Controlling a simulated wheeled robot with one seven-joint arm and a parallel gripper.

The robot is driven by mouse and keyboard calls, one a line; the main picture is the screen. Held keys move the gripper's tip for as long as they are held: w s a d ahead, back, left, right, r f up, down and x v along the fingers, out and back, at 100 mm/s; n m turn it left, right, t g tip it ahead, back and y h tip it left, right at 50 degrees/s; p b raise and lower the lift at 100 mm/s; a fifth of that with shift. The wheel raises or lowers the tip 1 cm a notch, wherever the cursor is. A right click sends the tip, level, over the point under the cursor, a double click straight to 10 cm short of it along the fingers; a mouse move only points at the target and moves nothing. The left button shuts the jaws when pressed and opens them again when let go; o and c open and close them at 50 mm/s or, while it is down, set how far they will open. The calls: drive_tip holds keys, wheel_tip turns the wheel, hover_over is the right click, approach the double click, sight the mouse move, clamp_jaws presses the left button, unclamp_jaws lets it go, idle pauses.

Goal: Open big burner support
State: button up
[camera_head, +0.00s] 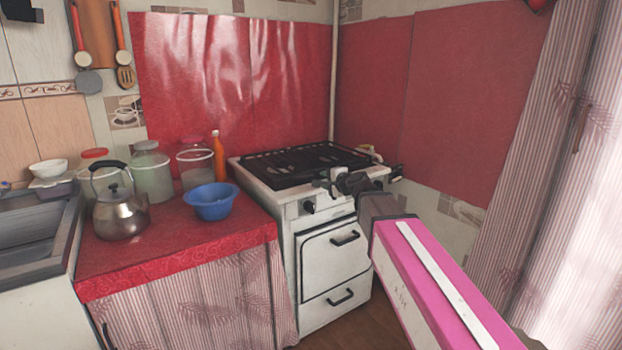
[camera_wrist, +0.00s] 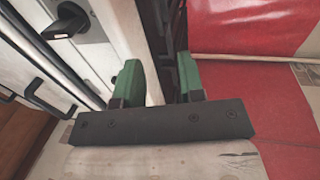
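The black burner support (camera_head: 290,160) lies flat over the top of the white stove (camera_head: 310,232) in the head view. My gripper (camera_head: 338,184) is at the stove's front right corner, near the grate's front edge. In the wrist view, my gripper's two green fingers (camera_wrist: 158,80) are apart. A white stove edge and a dark strip run between and ahead of them; I cannot tell whether the fingers touch either. The dark strip may be the burner support's edge. My arm hides part of the stove's right front.
A red-covered counter (camera_head: 165,242) left of the stove holds a blue bowl (camera_head: 211,202), a kettle (camera_head: 120,215), jars and an orange bottle (camera_head: 217,158). A black knob (camera_wrist: 67,22) and door handles are on the stove front. A curtain (camera_head: 535,150) hangs at right.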

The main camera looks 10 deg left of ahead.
sight(309, 176)
drive_tip(key=x, duration=1)
drive_tip(key=shift+w+f, duration=0.15)
clamp_jaws()
